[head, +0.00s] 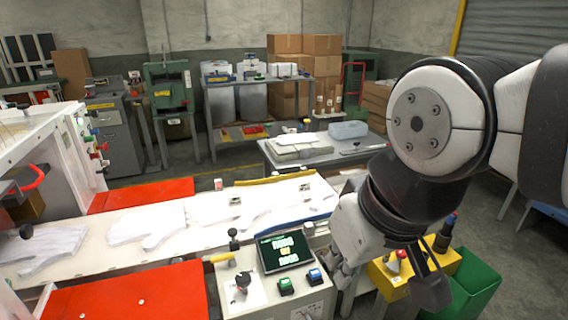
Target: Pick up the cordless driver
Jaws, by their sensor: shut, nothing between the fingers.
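I cannot pick out the cordless driver for certain. A dark upright tool with a blue and red part (446,232) stands at the yellow holder (442,264) at lower right; it is too small and partly covered to name surely.
A control panel with a lit screen (284,252), buttons and a joystick (243,281) stands close left of my gripper. White gloves (146,226) lie on the belt. A green bin (478,284) is at lower right. A grey table (277,157) stands behind.

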